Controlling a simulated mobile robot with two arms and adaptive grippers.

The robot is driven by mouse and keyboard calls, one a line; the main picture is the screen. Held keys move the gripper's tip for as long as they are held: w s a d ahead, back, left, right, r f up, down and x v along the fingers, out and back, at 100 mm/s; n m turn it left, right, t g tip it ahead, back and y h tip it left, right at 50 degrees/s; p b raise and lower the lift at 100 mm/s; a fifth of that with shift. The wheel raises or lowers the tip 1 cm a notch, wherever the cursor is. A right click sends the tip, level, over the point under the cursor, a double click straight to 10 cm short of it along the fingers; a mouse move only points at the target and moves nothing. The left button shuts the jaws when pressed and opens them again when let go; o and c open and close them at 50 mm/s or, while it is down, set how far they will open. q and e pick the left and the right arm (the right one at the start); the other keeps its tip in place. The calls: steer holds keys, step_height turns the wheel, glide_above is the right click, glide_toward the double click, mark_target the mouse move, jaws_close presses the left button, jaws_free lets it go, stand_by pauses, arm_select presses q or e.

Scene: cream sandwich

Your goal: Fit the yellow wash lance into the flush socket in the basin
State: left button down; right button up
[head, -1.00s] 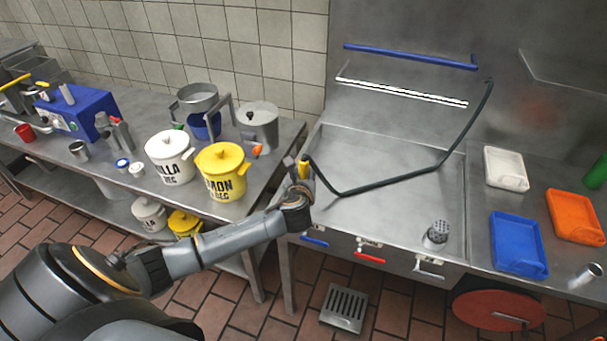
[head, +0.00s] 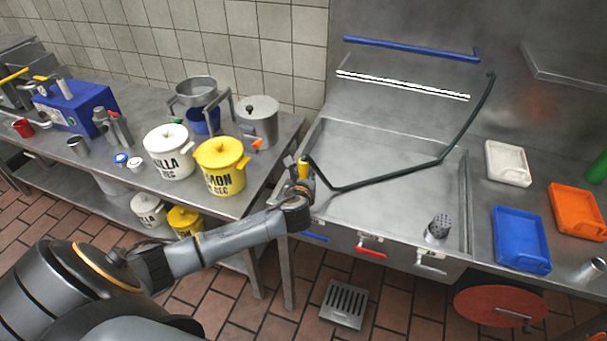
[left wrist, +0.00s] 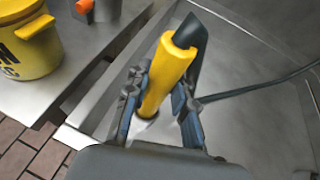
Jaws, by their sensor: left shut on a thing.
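The yellow wash lance (head: 304,170) is in my left gripper (head: 302,180), at the left edge of the basin (head: 380,150). In the left wrist view the lance (left wrist: 163,75) stands tilted between the two fingers of the gripper (left wrist: 157,110), which are shut on it. A dark hose (head: 400,178) runs from it across the basin to the back wall. A pale patch shows at the lance's lower end; I cannot tell whether it is the flush socket or part of the lance. The socket is not clearly visible in the head view. My right gripper is out of view.
A yellow lemon pot (head: 220,168) and a white pot (head: 168,152) stand on the left counter, close to my forearm. A perforated cylinder (head: 438,228) stands at the basin's front right. White, blue and orange trays lie right of the basin. The basin's middle is mostly clear.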

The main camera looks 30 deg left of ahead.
arm_select(q)
steer(key=shift+f, duration=0.25)
steer(key=c, duration=1)
jaws_free()
steer(key=shift+c, duration=0.2)
steer(key=shift+s+d, duration=0.1)
steer(key=shift+s, duration=0.05)
steer(key=v, duration=1.1)
steer(key=shift+s+d+r, duration=0.15)
steer(key=shift+s+r, duration=0.1)
steer(key=shift+r, duration=0.05)
